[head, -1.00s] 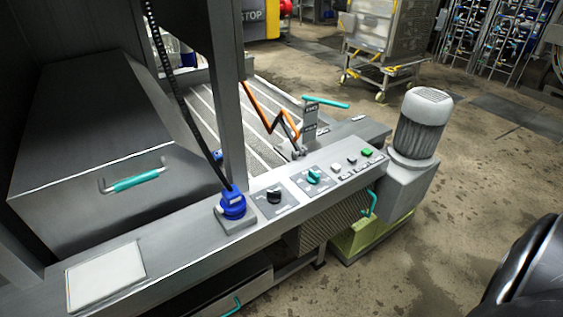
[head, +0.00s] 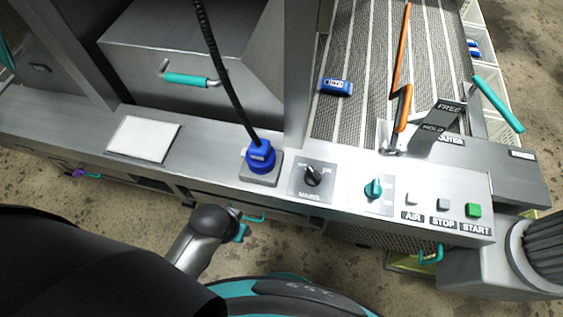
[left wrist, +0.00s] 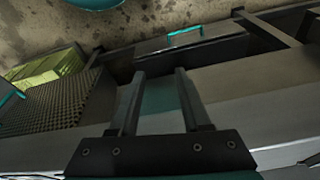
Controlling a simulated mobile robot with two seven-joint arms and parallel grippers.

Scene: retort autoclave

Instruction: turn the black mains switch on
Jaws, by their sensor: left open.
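The black mains switch (head: 312,175) is a round knob on a grey plate marked MAINS, on the metal control ledge. Small labels stand at its upper left and upper right; I cannot tell which one it points to. My left arm comes in from the lower left of the head view, short of the ledge's front edge, and its fingers cannot be made out there. In the left wrist view my left gripper (left wrist: 159,75) is open with two dark parallel fingers and nothing between them. The switch is not recognisable in that view. My right gripper is not in view.
A blue plug (head: 261,157) with a black cable stands left of the switch. A teal knob (head: 373,188) and a green START button (head: 473,210) lie to its right. An orange-handled lever (head: 403,107) rises behind. Teal handles (head: 432,255) stick out below the ledge.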

